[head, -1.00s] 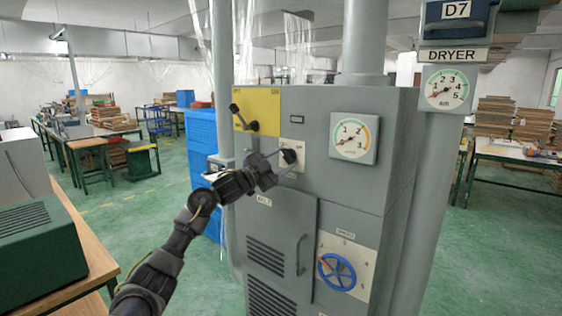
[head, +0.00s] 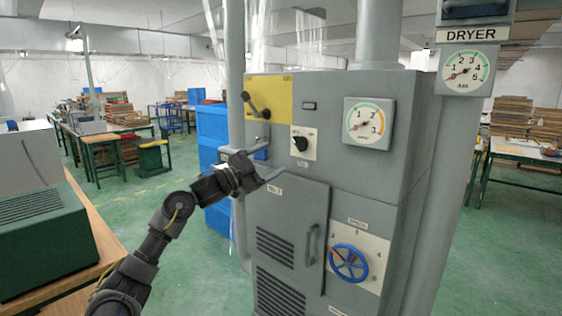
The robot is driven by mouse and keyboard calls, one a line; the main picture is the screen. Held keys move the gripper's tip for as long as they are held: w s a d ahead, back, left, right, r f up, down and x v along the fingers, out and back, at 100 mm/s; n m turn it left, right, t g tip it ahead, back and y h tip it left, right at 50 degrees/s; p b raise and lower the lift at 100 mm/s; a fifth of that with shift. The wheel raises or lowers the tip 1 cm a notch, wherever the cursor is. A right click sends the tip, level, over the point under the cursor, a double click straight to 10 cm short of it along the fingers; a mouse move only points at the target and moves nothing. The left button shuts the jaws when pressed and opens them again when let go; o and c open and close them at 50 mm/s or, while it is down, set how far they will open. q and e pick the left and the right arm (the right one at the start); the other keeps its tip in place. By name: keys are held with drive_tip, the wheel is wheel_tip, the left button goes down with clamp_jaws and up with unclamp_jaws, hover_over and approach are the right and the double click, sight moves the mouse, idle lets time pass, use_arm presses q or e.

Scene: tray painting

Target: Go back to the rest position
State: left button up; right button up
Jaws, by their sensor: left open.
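My left gripper (head: 268,170) is open and empty in the head view. It hangs in front of the grey dryer cabinet (head: 405,165), left of and below a black rotary knob (head: 300,143) on a white plate. The gripper looks apart from the knob. A black lever (head: 255,106) sits on a yellow panel (head: 283,96) above it. My right gripper does not show.
A blue handwheel (head: 348,263) and a door handle (head: 311,244) are on the cabinet's lower front. A bench (head: 92,240) with a green machine (head: 42,240) stands at the left. Blue cabinets (head: 212,125) stand behind my arm.

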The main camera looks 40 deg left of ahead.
use_arm(q)
drive_tip(key=shift+v, duration=0.85)
